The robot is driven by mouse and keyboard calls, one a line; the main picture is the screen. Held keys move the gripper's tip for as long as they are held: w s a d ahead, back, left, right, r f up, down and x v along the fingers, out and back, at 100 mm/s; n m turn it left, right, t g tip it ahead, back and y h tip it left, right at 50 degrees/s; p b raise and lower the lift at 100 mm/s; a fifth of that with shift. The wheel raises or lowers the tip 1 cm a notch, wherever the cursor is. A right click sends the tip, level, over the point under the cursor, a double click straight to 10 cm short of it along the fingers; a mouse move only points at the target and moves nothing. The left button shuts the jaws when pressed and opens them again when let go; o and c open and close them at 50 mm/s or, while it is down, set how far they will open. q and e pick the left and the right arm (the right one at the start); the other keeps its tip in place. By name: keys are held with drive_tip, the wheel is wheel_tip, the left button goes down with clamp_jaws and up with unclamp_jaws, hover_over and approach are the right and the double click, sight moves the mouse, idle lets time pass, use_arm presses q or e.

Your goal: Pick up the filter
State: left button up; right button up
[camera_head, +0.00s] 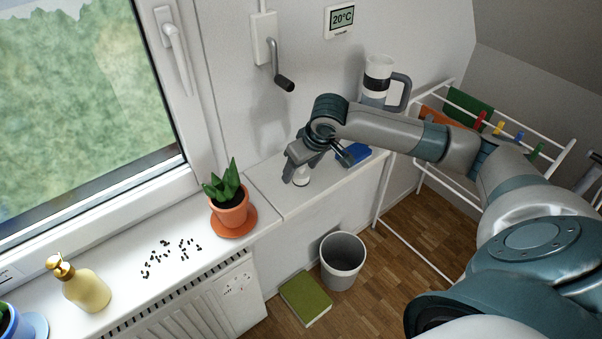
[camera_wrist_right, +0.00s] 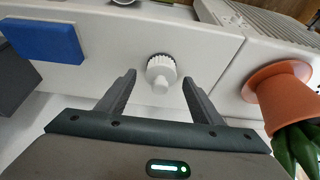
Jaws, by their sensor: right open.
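The filter appears to be the small white ribbed round piece (camera_wrist_right: 161,72) standing on the white ledge. In the head view this white piece (camera_head: 302,177) is partly hidden by my right gripper (camera_head: 296,170). In the right wrist view my right gripper (camera_wrist_right: 156,92) is open, with its two dark fingers apart. The white piece shows in the gap between and just beyond the fingertips, and nothing is held. I cannot tell how high the fingers are above the ledge. My left gripper is not in view.
A blue block (camera_wrist_right: 45,42) lies on the ledge, also in the head view (camera_head: 356,153). A potted plant (camera_head: 229,208) stands on the sill to the left, beside dark crumbs (camera_head: 170,255) and a soap dispenser (camera_head: 80,284). A bin (camera_head: 342,262) and green book (camera_head: 305,298) are on the floor.

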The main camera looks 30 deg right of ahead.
idle(0.3)
drive_tip(key=c, duration=1.1)
drive_tip(key=shift+c, duration=0.2)
drive_tip(key=shift+r, duration=0.1)
drive_tip(key=shift+r, duration=0.4)
drive_tip(key=r+b, duration=0.1)
drive_tip(key=r, duration=0.2)
drive_tip(key=shift+s+d+r+b, duration=0.15)
drive_tip(key=shift+d+b, duration=0.25)
drive_tip(key=s+d+r+b, duration=0.3)
drive_tip(key=s+d+r, duration=0.2)
drive_tip(key=d, duration=0.4)
drive_tip(key=shift+v, duration=0.95)
